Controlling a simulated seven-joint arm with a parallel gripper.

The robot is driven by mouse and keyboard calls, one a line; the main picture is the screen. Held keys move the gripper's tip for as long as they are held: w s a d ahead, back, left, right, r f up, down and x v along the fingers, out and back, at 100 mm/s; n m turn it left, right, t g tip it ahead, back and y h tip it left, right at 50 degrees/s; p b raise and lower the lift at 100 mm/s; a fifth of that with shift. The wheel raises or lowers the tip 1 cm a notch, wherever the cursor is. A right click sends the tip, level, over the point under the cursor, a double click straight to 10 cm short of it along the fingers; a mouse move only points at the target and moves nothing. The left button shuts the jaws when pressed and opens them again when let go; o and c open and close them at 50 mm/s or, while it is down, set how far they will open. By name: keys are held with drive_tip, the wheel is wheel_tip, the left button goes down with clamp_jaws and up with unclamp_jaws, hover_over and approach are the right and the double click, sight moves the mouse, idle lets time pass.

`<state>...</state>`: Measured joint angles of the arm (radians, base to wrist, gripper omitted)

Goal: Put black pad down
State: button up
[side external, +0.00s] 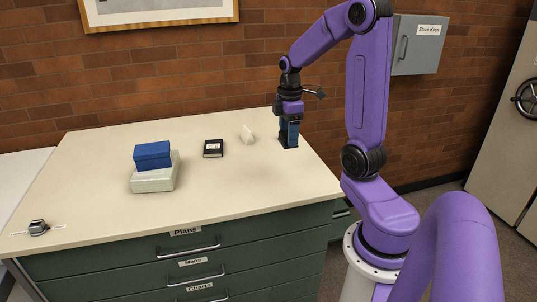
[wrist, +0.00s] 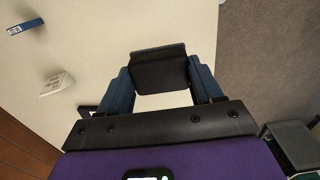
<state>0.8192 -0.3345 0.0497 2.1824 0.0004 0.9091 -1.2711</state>
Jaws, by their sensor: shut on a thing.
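The black pad (wrist: 160,70) is dark and flat, held between the two blue fingers of my gripper (wrist: 161,78) in the wrist view. In the side view, my gripper (side external: 290,132) points down over the right part of the cream cabinet top (side external: 240,190). The pad (side external: 288,144) shows as a dark piece at the fingertips there. It is at or close to the surface; I cannot tell whether it touches.
A blue box (side external: 153,155) sits on a pale box (side external: 153,181). A small metal device (side external: 38,228) is at the front left. The front middle is clear.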

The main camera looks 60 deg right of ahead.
drive_tip(key=w+d+f, duration=0.2)
drive_tip(key=w+f, duration=0.1)
drive_tip(key=w+d+f, duration=0.2)
drive_tip(key=w, duration=0.1)
drive_tip(key=w+d+f, duration=0.2)
drive_tip(key=w+f, duration=0.1)
drive_tip(key=w, duration=0.1)
drive_tip(key=shift+d+f, duration=0.35)
drive_tip(key=shift+w+f, duration=0.1)
drive_tip(key=shift+f, duration=0.1)
drive_tip(key=shift+w+d+f, duration=0.1)
drive_tip(key=shift+f, duration=1.5)
drive_tip(key=shift+f, duration=0.2)
drive_tip(key=o, duration=1)
drive_tip(key=shift+o, duration=0.2)
drive_tip(key=shift+r, duration=0.15)
